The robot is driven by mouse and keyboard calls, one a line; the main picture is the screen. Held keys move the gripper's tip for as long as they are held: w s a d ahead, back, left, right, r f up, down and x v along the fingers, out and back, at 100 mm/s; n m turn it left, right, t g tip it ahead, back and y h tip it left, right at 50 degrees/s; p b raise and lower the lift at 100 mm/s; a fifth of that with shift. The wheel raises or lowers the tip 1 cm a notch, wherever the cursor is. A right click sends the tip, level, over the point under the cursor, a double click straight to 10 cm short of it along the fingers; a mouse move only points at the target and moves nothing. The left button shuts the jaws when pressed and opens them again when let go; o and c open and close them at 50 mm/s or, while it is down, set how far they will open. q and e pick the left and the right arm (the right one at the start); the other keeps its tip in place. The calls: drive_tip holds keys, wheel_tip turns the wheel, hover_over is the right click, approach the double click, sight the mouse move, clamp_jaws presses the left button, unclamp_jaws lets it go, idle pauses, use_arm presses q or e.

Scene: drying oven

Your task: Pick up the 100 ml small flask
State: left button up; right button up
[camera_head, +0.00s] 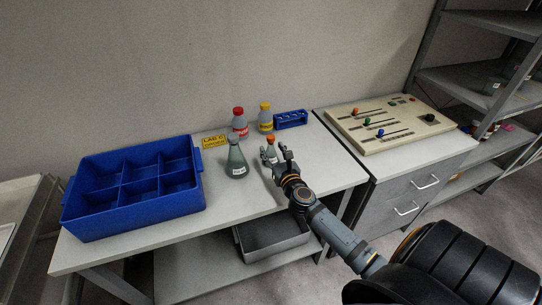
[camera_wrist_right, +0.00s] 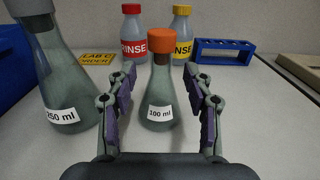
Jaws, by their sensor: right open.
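The 100 ml small flask (camera_wrist_right: 161,92) is a greenish conical flask with an orange stopper and a white "100 ml" label. It stands upright on the white table; in the head view it (camera_head: 270,151) is partly hidden by my right gripper (camera_head: 275,157). In the right wrist view my right gripper (camera_wrist_right: 161,112) is open, with one finger on each side of the flask. There appears to be a gap between each finger and the glass. My left gripper is not in view.
A larger 250 ml flask (camera_wrist_right: 68,85) stands close left of the small one. Red-capped (camera_head: 239,122) and yellow-capped (camera_head: 265,118) rinse bottles and a blue rack (camera_head: 291,119) stand behind. A blue divided crate (camera_head: 133,216) fills the table's left. A control panel (camera_head: 390,124) is on the right cabinet.

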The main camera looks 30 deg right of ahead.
sight(272, 149)
drive_tip(key=x, duration=0.3)
drive_tip(key=shift+f, duration=0.15)
drive_tip(key=shift+s, duration=0.1)
clamp_jaws()
